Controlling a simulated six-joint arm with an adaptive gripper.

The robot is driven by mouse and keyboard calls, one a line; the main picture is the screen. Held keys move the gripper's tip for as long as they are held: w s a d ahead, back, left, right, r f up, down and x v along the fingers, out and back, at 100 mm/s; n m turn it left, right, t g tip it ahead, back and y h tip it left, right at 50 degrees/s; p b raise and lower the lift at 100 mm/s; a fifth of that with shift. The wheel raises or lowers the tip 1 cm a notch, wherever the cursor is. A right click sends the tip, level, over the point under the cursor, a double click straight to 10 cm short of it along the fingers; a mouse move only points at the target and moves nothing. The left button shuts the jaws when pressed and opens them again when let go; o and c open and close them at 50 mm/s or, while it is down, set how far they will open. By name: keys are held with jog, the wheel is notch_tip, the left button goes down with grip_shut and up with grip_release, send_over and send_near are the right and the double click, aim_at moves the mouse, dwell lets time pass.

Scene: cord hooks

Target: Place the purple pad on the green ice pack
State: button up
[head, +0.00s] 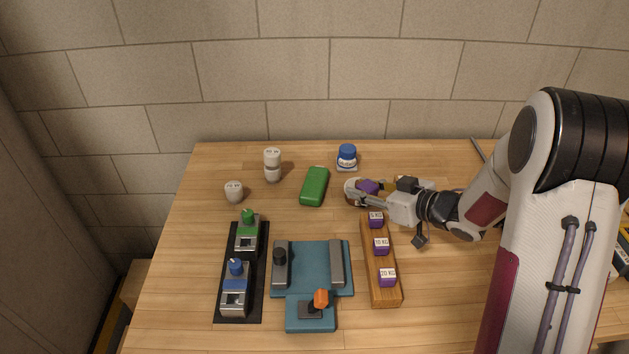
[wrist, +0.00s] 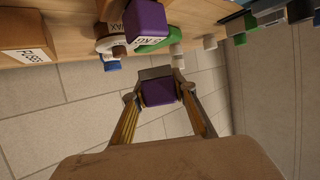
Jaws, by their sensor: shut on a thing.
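The purple pad (head: 368,187) is held between the fingertips of my gripper (head: 360,192). In the wrist view the pad (wrist: 158,92) sits between the two fingers, and the gripper is shut on it. The green ice pack (head: 314,187) lies flat on the table to the left of my gripper, with its top bare. The pad is apart from it. A green shape in the wrist view (wrist: 157,44), partly hidden by a purple weight, looks like the ice pack.
A wooden rack (head: 386,292) with purple weights stands in front of my gripper. A round wax tin (head: 350,188) is beside the fingertips, partly hidden. A blue-lidded jar (head: 347,156) stands behind, white cups (head: 272,165) at left. A teal fixture (head: 312,262) and black strip (head: 256,282) lie in front.

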jog(key=w+a+r, duration=0.3)
jog(key=w+a, duration=0.7)
jog(key=a, duration=0.5)
jog(key=m+t+h, duration=0.2)
jog(key=m+h, duration=0.2)
send_over(313, 178)
jog(key=shift+r, duration=0.35)
jog(key=shift+f, duration=0.1)
jog(key=shift+y, duration=0.3)
jog(key=shift+f, duration=3.05)
jog(key=shift+f, duration=1.85)
jog(key=shift+f, duration=0.15)
